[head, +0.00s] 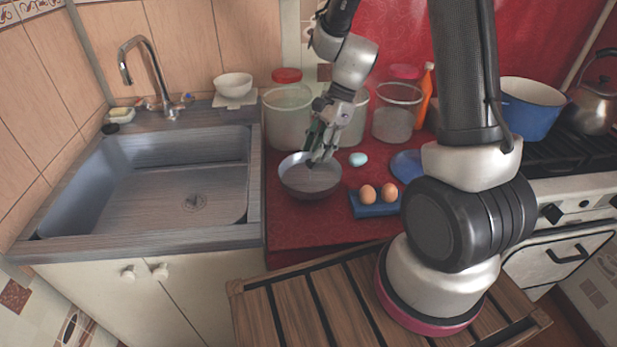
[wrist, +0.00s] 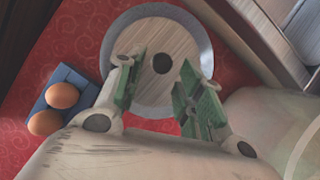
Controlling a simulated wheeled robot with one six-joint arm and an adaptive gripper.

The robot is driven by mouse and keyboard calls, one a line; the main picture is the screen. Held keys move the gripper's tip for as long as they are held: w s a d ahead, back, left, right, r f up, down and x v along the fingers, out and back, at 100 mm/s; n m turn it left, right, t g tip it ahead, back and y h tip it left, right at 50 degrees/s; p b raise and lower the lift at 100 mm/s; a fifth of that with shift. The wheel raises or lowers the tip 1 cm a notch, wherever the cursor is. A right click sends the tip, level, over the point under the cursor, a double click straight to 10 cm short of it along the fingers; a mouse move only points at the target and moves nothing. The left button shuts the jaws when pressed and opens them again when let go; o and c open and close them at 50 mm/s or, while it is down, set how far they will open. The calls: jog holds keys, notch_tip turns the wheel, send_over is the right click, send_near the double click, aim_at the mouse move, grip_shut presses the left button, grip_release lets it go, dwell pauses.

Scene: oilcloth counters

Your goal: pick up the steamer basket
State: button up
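The round, shallow bowl-like vessel with a grey rim appears to be the steamer basket (head: 296,183). It stands on the red counter right of the sink in the head view. In the wrist view the basket (wrist: 117,48) shows a wood-grained floor with a dark round spot at its middle. My gripper (head: 318,160) is at the basket's right inner side in the head view. In the wrist view my gripper (wrist: 155,70) is open, with green-padded fingers apart over the basket and nothing between them. Whether the fingers touch it I cannot tell.
A blue holder (head: 371,210) with two brown eggs is close right of the basket. A pale blue egg-like object (head: 358,159) and a blue plate (head: 407,165) lie behind it. Large jars (head: 288,112) stand at the back. The sink (head: 190,185) is left.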

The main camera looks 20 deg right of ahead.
aim_at(310, 168)
jog(key=x, duration=0.6)
jog(key=shift+w+d+f, duration=0.1)
jog(key=shift+f, duration=0.1)
grip_shut()
